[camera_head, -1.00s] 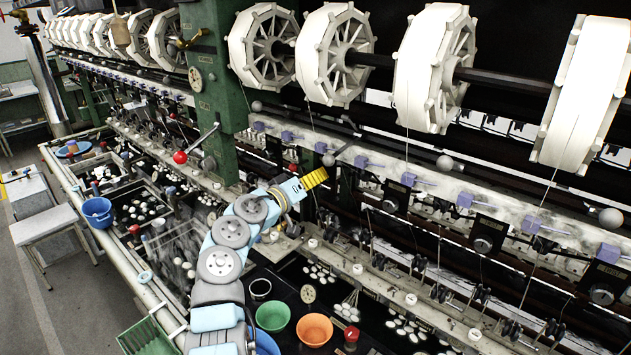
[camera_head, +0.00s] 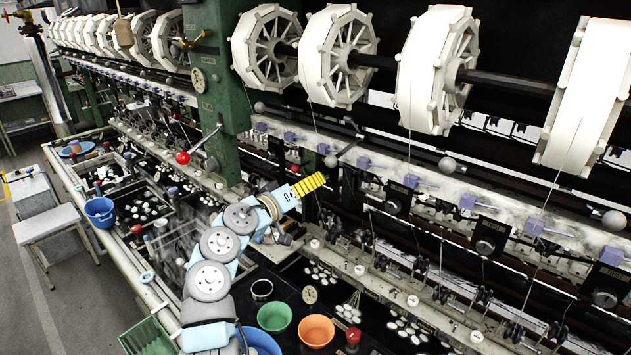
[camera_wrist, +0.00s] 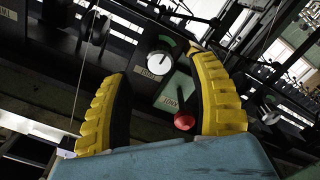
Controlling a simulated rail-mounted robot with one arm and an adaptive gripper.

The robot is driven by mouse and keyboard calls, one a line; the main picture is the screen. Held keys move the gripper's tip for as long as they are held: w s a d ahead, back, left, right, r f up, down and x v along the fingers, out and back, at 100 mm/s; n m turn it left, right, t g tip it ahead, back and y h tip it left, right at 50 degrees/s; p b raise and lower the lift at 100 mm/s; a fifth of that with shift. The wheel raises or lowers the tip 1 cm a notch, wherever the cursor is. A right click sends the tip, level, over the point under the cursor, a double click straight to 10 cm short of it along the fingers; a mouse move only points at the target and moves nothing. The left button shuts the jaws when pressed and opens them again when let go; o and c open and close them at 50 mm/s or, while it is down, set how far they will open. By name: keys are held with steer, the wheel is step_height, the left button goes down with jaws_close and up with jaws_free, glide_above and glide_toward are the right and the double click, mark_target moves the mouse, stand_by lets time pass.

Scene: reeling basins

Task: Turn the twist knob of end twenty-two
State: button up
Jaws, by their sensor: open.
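A round white-faced knob (camera_wrist: 159,64) with a dark pointer sits on a dark panel in the wrist view, framed between my gripper's fingers but apart from them. A label under it is too small to read, so I cannot tell its end number. My gripper (camera_wrist: 157,70) is open and empty, with yellow ribbed fingers. In the head view my gripper (camera_head: 310,185) is in front of the machine, below the pale rail. A red ball-ended lever (camera_wrist: 184,121) stands close to the right finger on a plate beside the knob.
More dark panels with knobs (camera_head: 485,246) run along the machine to the right. White reels (camera_head: 435,70) hang above, with thin threads coming down. A green post (camera_head: 213,90) stands left. Green (camera_head: 274,316) and orange (camera_head: 315,330) bowls stand below the arm.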

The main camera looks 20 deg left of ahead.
steer(key=v, duration=0.8)
steer(key=shift+s, duration=0.35)
steer(key=shift+r, duration=0.1)
